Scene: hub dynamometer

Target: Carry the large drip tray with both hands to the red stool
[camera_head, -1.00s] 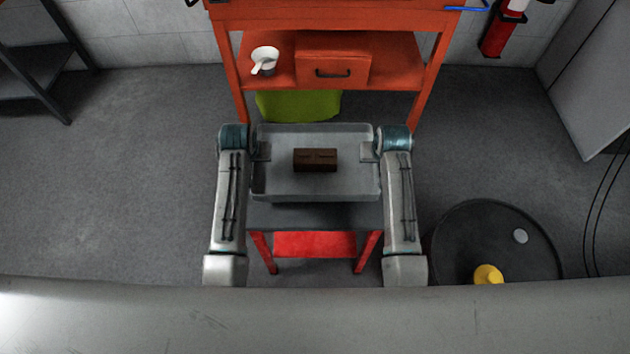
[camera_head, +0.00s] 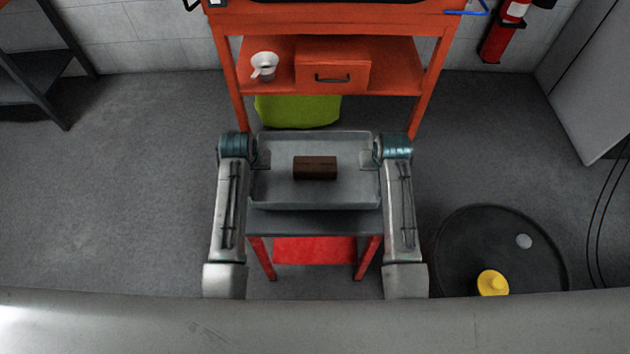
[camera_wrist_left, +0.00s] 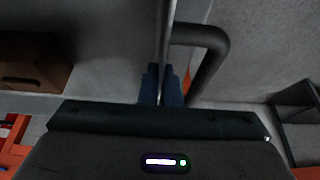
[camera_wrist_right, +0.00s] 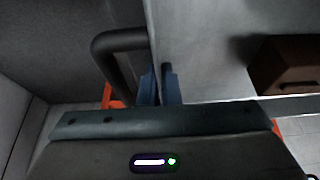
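The large grey drip tray (camera_head: 275,186) is level, with a brown block (camera_head: 315,168) lying inside it. My left gripper (camera_wrist_left: 162,88) is shut on the tray's left wall, next to a dark handle (camera_wrist_left: 208,45). My right gripper (camera_wrist_right: 160,86) is shut on the right wall, beside another dark handle (camera_wrist_right: 108,55). The red stool (camera_head: 315,250), with a dark grey top (camera_head: 315,222), is under the near part of the tray. The tray hides the far part of the stool top. I cannot tell whether the tray touches it.
An orange workbench (camera_head: 400,80) stands behind the tray, with a white cup (camera_head: 265,62) and a drawer box (camera_head: 333,70) on its shelf. A green item (camera_head: 298,110) is below. A black drum (camera_head: 465,235) with a yellow object (camera_head: 492,283) stands at right. The left floor is clear.

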